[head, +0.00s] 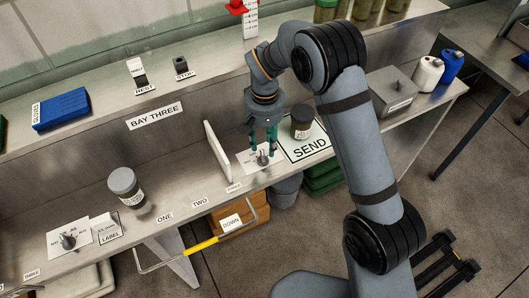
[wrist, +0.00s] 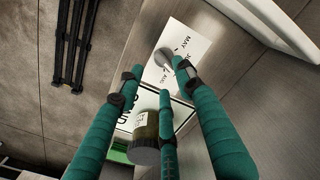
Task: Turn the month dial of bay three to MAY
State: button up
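The month dial (head: 262,160) is a small grey knob on a white card (head: 250,160) at the shelf's front, right of the white upright panel. In the wrist view the knob (wrist: 163,57) sits on the card (wrist: 190,45), where MAY is readable near its upper right; other labels are partly covered. I cannot tell which month the knob points at. My gripper (head: 262,150) hangs over the dial, its teal fingers pointing down. In the wrist view its three fingers (wrist: 160,78) are spread apart with nothing held, and the knob shows just beyond the tips. Contact is unclear.
A white upright panel (head: 217,150) stands close left of the dial. A dark-lidded jar (head: 301,121) stands on the SEND mat (head: 322,141) to the right. Another jar (head: 125,187) and a second dial (head: 68,241) are at left. The BAY THREE sign (head: 155,116) is behind.

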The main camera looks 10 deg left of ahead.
aim_at(263, 158)
notch_tip(263, 158, down, 6)
jog(key=shift+r+p, duration=0.1)
jog(key=shift+p, duration=0.25)
jog(key=shift+c, duration=1.4)
grip_shut()
